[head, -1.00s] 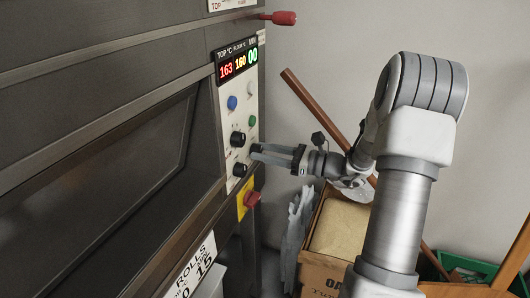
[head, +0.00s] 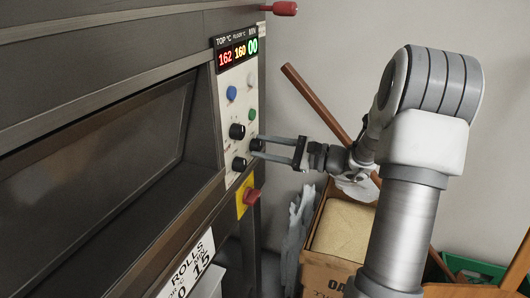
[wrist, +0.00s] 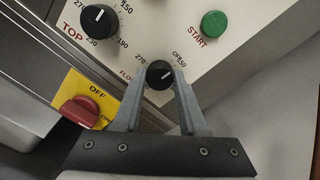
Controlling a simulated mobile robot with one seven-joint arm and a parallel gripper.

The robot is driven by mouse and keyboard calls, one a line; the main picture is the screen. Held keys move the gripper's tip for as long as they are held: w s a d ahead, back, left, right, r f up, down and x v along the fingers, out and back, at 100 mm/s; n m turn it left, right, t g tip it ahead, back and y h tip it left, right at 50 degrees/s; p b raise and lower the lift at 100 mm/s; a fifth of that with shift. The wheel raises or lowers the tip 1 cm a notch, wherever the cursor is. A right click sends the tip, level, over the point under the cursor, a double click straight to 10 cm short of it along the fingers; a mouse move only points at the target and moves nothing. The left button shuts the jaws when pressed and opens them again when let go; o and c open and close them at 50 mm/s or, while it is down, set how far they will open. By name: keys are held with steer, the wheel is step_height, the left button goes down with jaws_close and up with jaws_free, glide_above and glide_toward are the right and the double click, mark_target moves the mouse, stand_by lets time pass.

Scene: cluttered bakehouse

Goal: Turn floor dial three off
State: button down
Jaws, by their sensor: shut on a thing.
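The floor dial (wrist: 157,70), a small black knob with a white mark, sits on the cream oven panel (wrist: 135,40); part of its label "FLO" shows. My gripper (wrist: 160,77) is shut on it, one finger on each side. The mark points up and right in the wrist view, toward the printed OFF and 150; I cannot tell its exact setting. In the head view my gripper (head: 259,147) reaches the panel from the right, its two fingers showing one above the other at the held dial. The number three is not readable on this deck.
A black TOP dial (wrist: 100,22), a green START button (wrist: 213,24) and a red switch (wrist: 80,112) on a yellow plate surround the held dial. Red handles stick out from the oven. A cardboard box (head: 325,272) and a wooden pole (head: 312,103) stand by the wall.

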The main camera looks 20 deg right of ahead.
steer(key=shift+f+n+b, duration=0.1)
steer(key=shift+n+b, duration=0.25)
steer(key=shift+n, duration=0.15)
steer(key=shift+c, duration=2.2)
jaws_free()
steer(key=p+v, duration=0.3)
steer(key=v, duration=1.4)
steer(key=shift+s+d+p, duration=0.15)
steer(key=shift+s+p, duration=0.1)
steer(key=shift+p, duration=0.05)
